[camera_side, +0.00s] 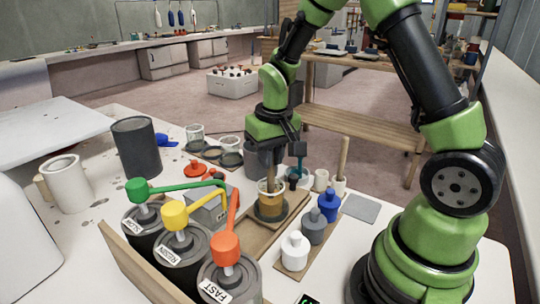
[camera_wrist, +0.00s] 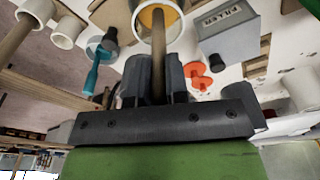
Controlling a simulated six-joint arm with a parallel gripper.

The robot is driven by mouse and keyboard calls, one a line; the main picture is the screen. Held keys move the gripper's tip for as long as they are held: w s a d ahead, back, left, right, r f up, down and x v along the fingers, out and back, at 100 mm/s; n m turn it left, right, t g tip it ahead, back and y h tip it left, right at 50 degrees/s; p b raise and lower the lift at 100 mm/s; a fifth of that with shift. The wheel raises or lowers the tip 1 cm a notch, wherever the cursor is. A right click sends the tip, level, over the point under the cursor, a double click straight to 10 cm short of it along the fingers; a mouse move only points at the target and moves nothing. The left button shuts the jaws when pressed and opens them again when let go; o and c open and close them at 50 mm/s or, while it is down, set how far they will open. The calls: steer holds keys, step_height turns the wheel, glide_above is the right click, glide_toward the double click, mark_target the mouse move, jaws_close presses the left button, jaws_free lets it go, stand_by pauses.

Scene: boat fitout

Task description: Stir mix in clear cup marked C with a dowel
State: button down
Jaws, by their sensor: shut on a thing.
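My gripper (camera_side: 273,150) points down over the table and is shut on a wooden dowel (camera_wrist: 158,55). The lower end of the dowel is inside a clear cup (camera_side: 270,197) that holds an amber mix. The cup stands on a dark round base in a wooden tray. In the wrist view the cup's rim (camera_wrist: 140,24) and the mix show around the dowel, between the gripper (camera_wrist: 158,85) fingers and the top edge. The dowel's tip is hidden in the mix. I cannot read a letter C on the cup.
Three pump cans with green, yellow and orange (camera_side: 225,247) heads stand front left. White, grey and blue bottles (camera_side: 328,205) stand right of the cup. A grey filler box (camera_wrist: 228,32) and a teal tool (camera_wrist: 97,62) are close to the gripper. A dark can (camera_side: 136,147) stands further left.

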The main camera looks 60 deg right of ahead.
steer(key=shift+r, duration=3.9)
